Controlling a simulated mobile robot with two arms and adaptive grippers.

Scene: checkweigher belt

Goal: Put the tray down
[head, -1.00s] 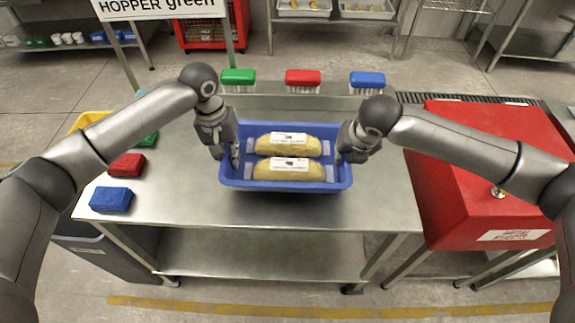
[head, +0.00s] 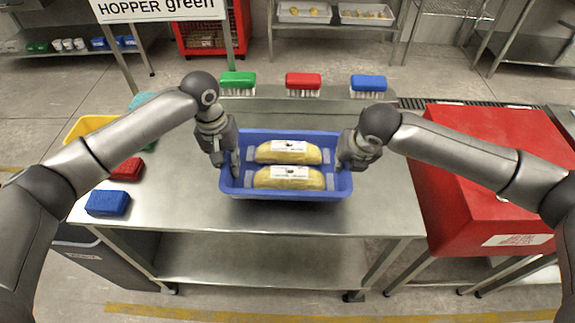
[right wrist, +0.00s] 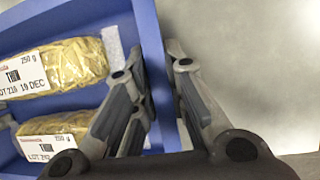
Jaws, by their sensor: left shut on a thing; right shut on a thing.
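A blue tray (head: 290,193) is over the steel table (head: 180,215), held level between my two grippers. Two yellow packs with white labels lie in it, a rear pack (head: 265,153) and a front pack (head: 265,180). My left gripper (head: 232,165) is shut on the tray's left wall. My right gripper (head: 345,160) is shut on its right wall. In the right wrist view the fingers (right wrist: 152,75) straddle the blue wall (right wrist: 152,30), with the packs inside to the left. I cannot tell whether the tray's underside touches the table.
Green (head: 237,80), red (head: 303,82) and blue (head: 368,83) brushes stand along the back. A red bin (head: 470,185) stands right. The table in front of the tray is clear.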

